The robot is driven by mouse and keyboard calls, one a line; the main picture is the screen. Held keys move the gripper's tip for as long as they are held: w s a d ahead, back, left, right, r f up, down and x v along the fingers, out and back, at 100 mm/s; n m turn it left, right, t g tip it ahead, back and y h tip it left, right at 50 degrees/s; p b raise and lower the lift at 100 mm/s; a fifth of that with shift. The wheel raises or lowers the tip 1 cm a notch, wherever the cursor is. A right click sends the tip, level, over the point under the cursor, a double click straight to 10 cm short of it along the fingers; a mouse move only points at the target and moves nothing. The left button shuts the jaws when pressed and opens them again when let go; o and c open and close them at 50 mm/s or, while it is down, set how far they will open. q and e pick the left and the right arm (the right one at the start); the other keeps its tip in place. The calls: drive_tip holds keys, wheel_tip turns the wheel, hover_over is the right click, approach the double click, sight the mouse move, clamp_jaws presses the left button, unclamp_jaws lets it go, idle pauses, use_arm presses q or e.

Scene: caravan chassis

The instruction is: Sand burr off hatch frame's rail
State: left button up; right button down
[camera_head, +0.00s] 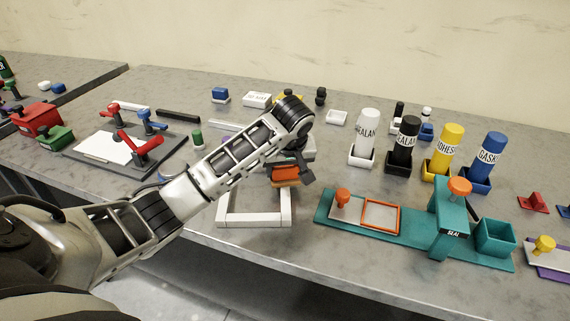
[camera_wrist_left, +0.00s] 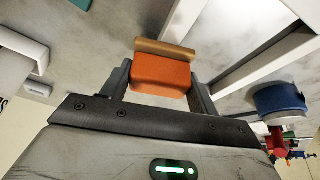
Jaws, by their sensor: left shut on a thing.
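The white hatch frame (camera_head: 228,219) lies flat near the front edge of the bench, with its far side partly hidden by my left arm. Its white rails show at the upper right of the left wrist view (camera_wrist_left: 246,60). My left gripper (camera_head: 287,170) is shut on an orange sanding block (camera_head: 286,180) at the frame's far right corner. In the left wrist view the orange block (camera_wrist_left: 161,76) sits between both fingers, with a brown abrasive face (camera_wrist_left: 165,48) pointing away from the palm. Whether it touches a rail I cannot tell. I cannot make out a burr.
A teal press fixture (camera_head: 415,232) stands right of the frame. Several sealant and adhesive tubes (camera_head: 405,145) stand in holders behind it. A dark clamp board (camera_head: 75,158) with red and blue clamps lies at the left. Bare bench shows between frame and fixture.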

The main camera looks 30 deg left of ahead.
use_arm(q)
drive_tip(key=shift+w+a+f, duration=0.15)
drive_tip(key=shift+w+a, duration=0.45)
drive_tip(key=shift+w, duration=0.2)
drive_tip(key=shift+w+a+f, duration=0.1)
drive_tip(key=shift+w+a, duration=0.45)
drive_tip(key=shift+w, duration=0.2)
drive_tip(key=shift+w+r, duration=0.1)
drive_tip(key=shift+r, duration=2.95)
drive_tip(key=shift+r, duration=1.55)
